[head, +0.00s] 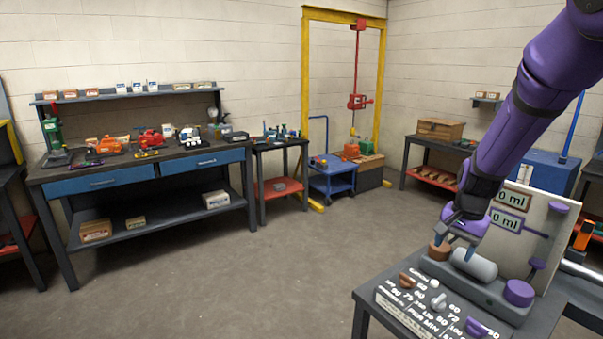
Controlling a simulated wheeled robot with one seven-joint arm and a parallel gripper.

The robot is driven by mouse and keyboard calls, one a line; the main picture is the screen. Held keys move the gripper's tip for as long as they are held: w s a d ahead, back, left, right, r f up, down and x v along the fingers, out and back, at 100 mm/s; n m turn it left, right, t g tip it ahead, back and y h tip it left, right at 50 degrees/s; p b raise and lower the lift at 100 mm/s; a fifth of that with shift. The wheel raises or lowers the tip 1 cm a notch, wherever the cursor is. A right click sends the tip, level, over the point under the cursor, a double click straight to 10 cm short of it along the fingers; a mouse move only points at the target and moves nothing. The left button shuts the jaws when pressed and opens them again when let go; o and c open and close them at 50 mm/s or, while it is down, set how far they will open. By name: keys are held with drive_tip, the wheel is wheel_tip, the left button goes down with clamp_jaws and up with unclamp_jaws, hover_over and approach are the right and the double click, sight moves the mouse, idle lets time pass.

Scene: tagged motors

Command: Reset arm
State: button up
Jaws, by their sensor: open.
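My purple arm (525,110) comes in from the top right and reaches down toward the bench at the lower right. My gripper (457,246) is at its end, open, with its fingers pointing down. It is over the device on the bench, close to a brown round part (439,249) and a grey cylinder (474,264). I cannot tell whether the fingers touch either one. I see nothing held between the fingers. The arm hides part of the panel with the "0 ml" signs (507,221).
The device bench (365,301) carries a purple knob (519,292) and a lettered dial plate (410,312). A workbench with blue drawers (120,179) stands at the left. A blue cart (333,181) stands by a yellow frame (306,80). The middle floor is clear.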

drive_tip(key=s+a+r+n+t, duration=0.1)
drive_tip(key=s+a+r+n, duration=0.1)
drive_tip(key=s+r, duration=0.45)
drive_tip(key=s+a+r+n+t, duration=0.1)
drive_tip(key=s+a+r+n, duration=0.15)
drive_tip(key=s+r, duration=0.4)
drive_tip(key=s+a+r+n+t, duration=0.1)
drive_tip(key=s+r+n, duration=0.1)
drive_tip(key=s+r, duration=0.2)
drive_tip(key=s+a+r+n+t, duration=0.1)
drive_tip(key=s+r+n, duration=0.2)
drive_tip(key=s, duration=0.7)
drive_tip(key=shift+s+r+h, duration=0.35)
drive_tip(key=shift+h, duration=0.05)
drive_tip(key=shift+c, duration=0.2)
